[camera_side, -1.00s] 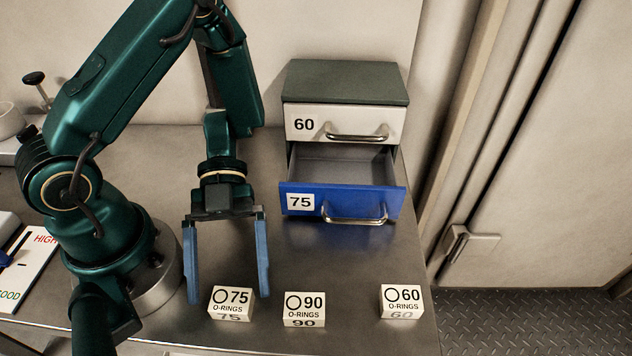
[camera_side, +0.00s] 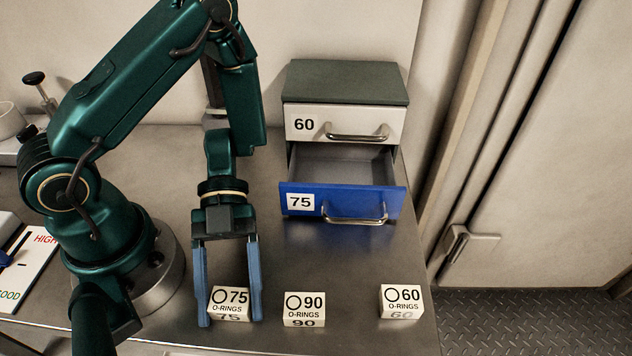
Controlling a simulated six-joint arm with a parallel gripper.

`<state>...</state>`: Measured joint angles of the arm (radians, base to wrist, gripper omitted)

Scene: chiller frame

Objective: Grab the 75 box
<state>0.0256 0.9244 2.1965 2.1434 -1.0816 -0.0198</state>
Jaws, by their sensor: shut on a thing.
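The white 75 O-rings box (camera_side: 230,301) sits on the metal bench near the front edge, its label facing the camera. My gripper (camera_side: 229,318) points down over it. Its two blue fingers stand on the left and right sides of the box and are shut on it. The box looks to be resting on the bench.
A white 90 O-rings box (camera_side: 304,309) stands just right of the 75 box, and a 60 O-rings box (camera_side: 401,301) further right. Behind them is a cabinet with a shut 60 drawer (camera_side: 352,124) and an open, empty-looking blue 75 drawer (camera_side: 342,202).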

